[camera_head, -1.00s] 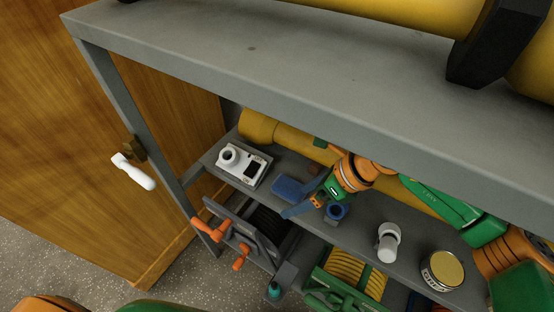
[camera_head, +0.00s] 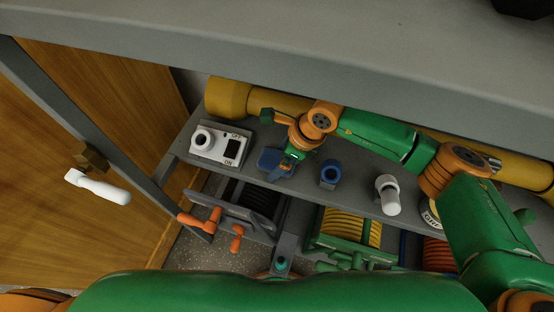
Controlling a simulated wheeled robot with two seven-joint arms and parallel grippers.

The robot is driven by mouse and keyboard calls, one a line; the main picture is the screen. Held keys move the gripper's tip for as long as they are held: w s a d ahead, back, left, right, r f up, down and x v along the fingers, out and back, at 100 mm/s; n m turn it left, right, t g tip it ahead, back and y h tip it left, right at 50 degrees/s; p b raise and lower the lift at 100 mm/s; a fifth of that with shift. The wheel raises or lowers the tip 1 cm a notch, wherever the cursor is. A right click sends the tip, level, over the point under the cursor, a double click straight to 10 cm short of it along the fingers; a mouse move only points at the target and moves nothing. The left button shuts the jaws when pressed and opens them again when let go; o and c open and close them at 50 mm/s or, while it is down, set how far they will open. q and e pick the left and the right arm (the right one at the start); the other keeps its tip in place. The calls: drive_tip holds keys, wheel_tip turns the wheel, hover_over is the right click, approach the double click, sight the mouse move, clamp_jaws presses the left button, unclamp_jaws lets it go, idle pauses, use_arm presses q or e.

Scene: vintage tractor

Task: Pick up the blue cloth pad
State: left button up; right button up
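The blue cloth pad (camera_head: 268,159) lies on the grey shelf (camera_head: 350,192) under the large grey top, just right of a white box-like device. My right arm reaches in from the right, and its gripper (camera_head: 287,169) points down at the pad's right side. The wrist and fingers cover part of the pad. The fingers are too small and dark to show whether they are apart or closed, or whether they touch the pad. My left gripper is not in view.
The white device (camera_head: 221,144) stands left of the pad. A yellow cylinder (camera_head: 228,97) runs behind. The grey top (camera_head: 300,60) overhangs the shelf.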

sight(274, 157)
drive_tip(key=c, duration=1.2)
drive_tip(key=shift+r, duration=0.35)
wheel_tip(274, 157, up, 3)
drive_tip(key=shift+f+p, duration=0.1)
drive_tip(key=shift+p, duration=0.2)
drive_tip(key=s+d+r, duration=0.1)
drive_tip(key=r, duration=0.2)
drive_tip(key=s+d+r, duration=0.1)
drive_tip(key=shift+s+d+r, duration=0.2)
drive_tip(key=shift+s+d, duration=0.1)
drive_tip(key=shift+s, duration=0.05)
drive_tip(key=s+d+r, duration=0.1)
drive_tip(key=s+d, duration=0.1)
drive_tip(key=s+d+r, duration=0.2)
drive_tip(key=s, duration=0.1)
drive_tip(key=s+d+r, duration=0.2)
drive_tip(key=shift+s+d, duration=0.35)
drive_tip(key=shift+s, duration=0.05)
drive_tip(key=o, duration=0.9)
drive_tip(key=shift+c, duration=0.2)
drive_tip(key=c, duration=1.1)
